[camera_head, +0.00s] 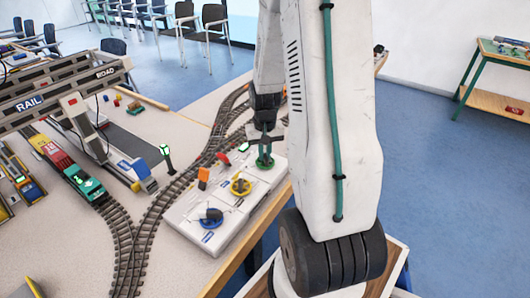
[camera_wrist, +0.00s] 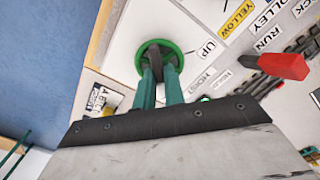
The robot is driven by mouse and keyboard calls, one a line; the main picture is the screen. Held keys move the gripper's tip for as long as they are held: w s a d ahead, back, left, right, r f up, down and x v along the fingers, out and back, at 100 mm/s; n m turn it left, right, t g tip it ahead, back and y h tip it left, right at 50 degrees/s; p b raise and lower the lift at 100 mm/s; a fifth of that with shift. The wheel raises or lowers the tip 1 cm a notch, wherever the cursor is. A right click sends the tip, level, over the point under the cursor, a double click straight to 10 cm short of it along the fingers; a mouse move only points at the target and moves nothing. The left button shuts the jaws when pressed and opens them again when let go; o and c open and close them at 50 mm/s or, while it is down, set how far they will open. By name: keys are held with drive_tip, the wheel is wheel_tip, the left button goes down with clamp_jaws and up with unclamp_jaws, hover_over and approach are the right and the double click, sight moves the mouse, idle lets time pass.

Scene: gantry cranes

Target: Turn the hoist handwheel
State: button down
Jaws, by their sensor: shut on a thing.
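The hoist handwheel is a green wheel (camera_head: 265,163) at the far right end of a white control panel (camera_head: 236,222). In the wrist view the green wheel (camera_wrist: 181,52) lies beside labels reading "HOIST" and "UP". My gripper (camera_head: 265,152) reaches down onto it from above. In the wrist view my gripper's green fingers (camera_wrist: 158,72) are shut on a dark upright part at the wheel's middle. The fingers hide some of the wheel.
A yellow wheel (camera_head: 240,187) and a blue wheel (camera_head: 211,218) sit nearer on the panel. An orange lever (camera_head: 203,175) stands beside them; a red lever (camera_wrist: 285,64) shows in the wrist view. Toy rails (camera_head: 150,220) and a gantry crane (camera_head: 62,96) occupy the table's left.

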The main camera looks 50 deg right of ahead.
drive_tip(key=n, duration=0.4)
drive_tip(key=shift+a+n, duration=0.1)
drive_tip(key=shift+n, duration=2.2)
drive_tip(key=c, duration=1.5)
unclamp_jaws()
wheel_tip(320, 180, up, 8)
drive_tip(key=shift+f, duration=0.1)
